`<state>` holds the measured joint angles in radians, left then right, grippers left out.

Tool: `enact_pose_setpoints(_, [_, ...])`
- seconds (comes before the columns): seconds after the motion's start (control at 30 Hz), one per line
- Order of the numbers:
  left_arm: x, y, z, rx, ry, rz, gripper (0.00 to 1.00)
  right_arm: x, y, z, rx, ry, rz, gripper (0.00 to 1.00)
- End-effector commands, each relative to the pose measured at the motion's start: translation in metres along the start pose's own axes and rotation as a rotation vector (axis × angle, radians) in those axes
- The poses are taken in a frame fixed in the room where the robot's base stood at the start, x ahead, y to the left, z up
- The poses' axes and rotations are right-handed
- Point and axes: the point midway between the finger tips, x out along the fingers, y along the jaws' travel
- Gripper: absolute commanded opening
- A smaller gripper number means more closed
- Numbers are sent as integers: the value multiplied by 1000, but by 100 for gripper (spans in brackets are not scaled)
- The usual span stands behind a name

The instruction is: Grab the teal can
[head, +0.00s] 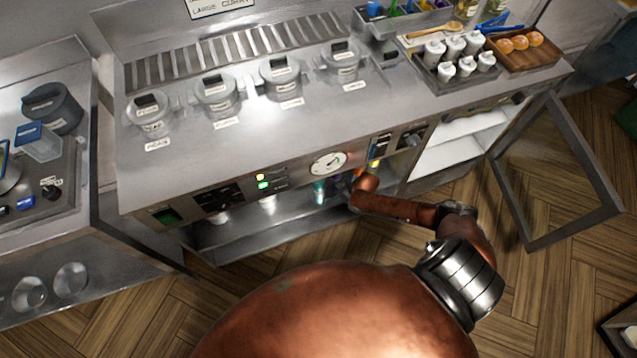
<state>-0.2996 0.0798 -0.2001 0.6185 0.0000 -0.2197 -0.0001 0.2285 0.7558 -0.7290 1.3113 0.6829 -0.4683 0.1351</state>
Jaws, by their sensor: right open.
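A teal can (319,190) stands on the low open shelf under the counter, below the round gauge. It is small and partly shaded, with its top close under the front panel. My right arm reaches in from the right, and my right gripper (346,182) is at the shelf opening, just right of the teal can. The gripper is open; its fingers are small and mostly hidden by my wrist and the shade. I cannot tell whether it touches the can. My left gripper is not in view.
The front panel (240,190) overhangs the shelf (270,228). An open glass door (555,175) stands out at the right. Lidded pots (216,92) line the counter.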

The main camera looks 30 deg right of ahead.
Motion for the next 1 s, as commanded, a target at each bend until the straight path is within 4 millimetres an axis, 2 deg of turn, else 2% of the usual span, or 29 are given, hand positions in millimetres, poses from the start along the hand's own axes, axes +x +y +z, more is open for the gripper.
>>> enact_pose_setpoints(0.1, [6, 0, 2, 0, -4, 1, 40, 11, 0, -15, -1, -1, 0, 59])
enact_pose_setpoints(0.37, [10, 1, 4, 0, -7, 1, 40, 20, -1, -32, 0, -1, -1, 59])
enact_pose_setpoints(0.67, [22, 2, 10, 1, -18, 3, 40, 44, -1, -70, 0, -2, -1, 59])
enact_pose_setpoints(0.77, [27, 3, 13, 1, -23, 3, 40, 53, -1, -67, 0, -4, -1, 59])
enact_pose_setpoints(1.0, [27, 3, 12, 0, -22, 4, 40, 52, 0, -70, 0, -1, 0, 59])
